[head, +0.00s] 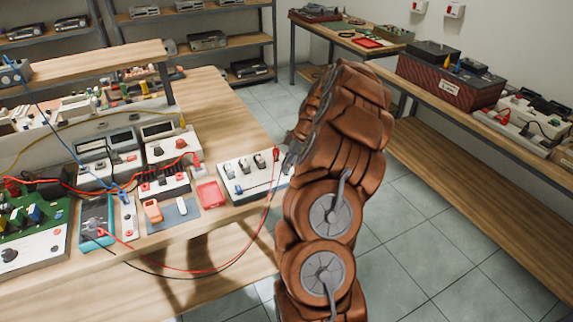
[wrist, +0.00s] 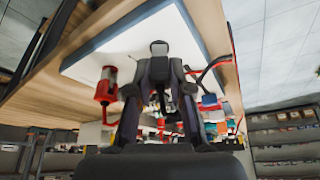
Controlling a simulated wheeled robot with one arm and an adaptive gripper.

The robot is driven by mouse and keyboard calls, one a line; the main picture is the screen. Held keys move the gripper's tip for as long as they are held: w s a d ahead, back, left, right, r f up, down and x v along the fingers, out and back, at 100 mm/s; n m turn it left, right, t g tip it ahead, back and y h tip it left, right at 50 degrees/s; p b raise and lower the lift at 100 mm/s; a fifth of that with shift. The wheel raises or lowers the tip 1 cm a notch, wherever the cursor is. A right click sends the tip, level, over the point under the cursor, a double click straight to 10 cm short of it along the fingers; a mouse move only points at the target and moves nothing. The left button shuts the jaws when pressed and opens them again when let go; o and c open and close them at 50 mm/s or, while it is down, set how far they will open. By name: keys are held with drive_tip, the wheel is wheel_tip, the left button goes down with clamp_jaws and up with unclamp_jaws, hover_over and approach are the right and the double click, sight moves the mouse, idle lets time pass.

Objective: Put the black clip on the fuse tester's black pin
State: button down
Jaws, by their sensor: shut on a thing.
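The fuse tester is a white box (head: 236,185) near the right edge of the wooden bench, with several dark parts on top. Its pale face (wrist: 135,38) fills the upper middle of the wrist view. My gripper (wrist: 160,78) is shut on a dark clip (wrist: 159,50) in front of this face. In the head view my gripper (head: 291,156) is at the tester's right end, partly hidden by my arm. A red clip (wrist: 105,88) shows left of my fingers, by the tester. The black pin cannot be made out, nor whether the clip touches it.
Red and black leads run from a teal meter (head: 96,214) and hang before the bench's front edge. A red tray (head: 211,194) lies left of the tester, with other instruments beyond. A dark cable (wrist: 211,66) bends right of my fingers. Tiled floor (head: 415,215) is open at right.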

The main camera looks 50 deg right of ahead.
drive_tip(key=c, duration=1)
unclamp_jaws()
drive_tip(key=shift+r, duration=0.1)
drive_tip(key=v, duration=1.1)
drive_tip(key=shift+r, duration=0.4)
drive_tip(key=s+a+r+m+g, duration=0.1)
drive_tip(key=a+r, duration=0.2)
drive_tip(key=a, duration=1.1)
drive_tip(key=s+a+r+g, duration=0.15)
drive_tip(key=a+r, duration=0.25)
drive_tip(key=a, duration=1)
drive_tip(key=s+a+m+g+h, duration=0.1)
drive_tip(key=s+a+m+g, duration=0.15)
drive_tip(key=s+a, duration=0.75)
drive_tip(key=s+f+m, duration=0.1)
drive_tip(key=s, duration=0.3)
drive_tip(key=s+a+f+m+h, duration=0.1)
drive_tip(key=s+f+m, duration=0.1)
drive_tip(key=s, duration=0.3)
drive_tip(key=s+a+f+m+h, duration=0.1)
drive_tip(key=s+f, duration=0.1)
drive_tip(key=s, duration=0.3)
drive_tip(key=shift+s+a+m, duration=0.1)
drive_tip(key=shift+a+m, duration=0.1)
drive_tip(key=shift+m, duration=0.15)
